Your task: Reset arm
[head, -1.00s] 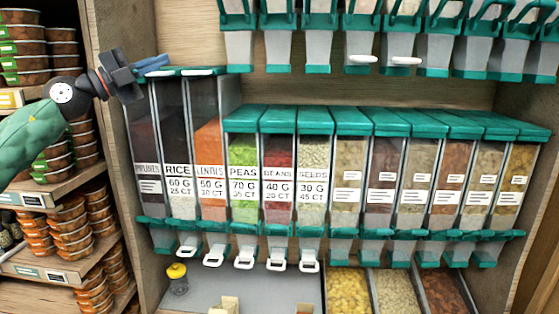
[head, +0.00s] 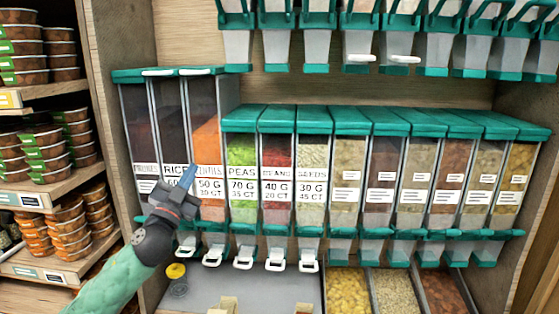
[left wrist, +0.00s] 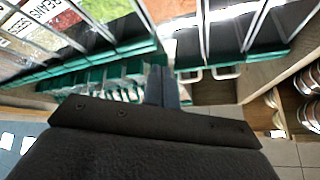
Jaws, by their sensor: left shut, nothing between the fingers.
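My left gripper (head: 188,178) is shut and empty. It is in front of the tall dispensers at the left of the row, over the labels of the rice dispenser (head: 173,120) and the lentils dispenser (head: 207,135). I cannot tell whether it touches them. Its forearm, in a green sleeve, comes up from the lower left. In the left wrist view the closed fingers (left wrist: 160,85) point at the dispenser row. My right gripper is not in view.
Dispensers with green lids, such as peas (head: 243,155), run to the right. A small yellow-capped jar (head: 177,280) stands on the grey shelf (head: 255,292) below. Food tubs (head: 42,150) fill shelves at the left. Bins of yellow pieces (head: 348,292) and other foods are at lower right.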

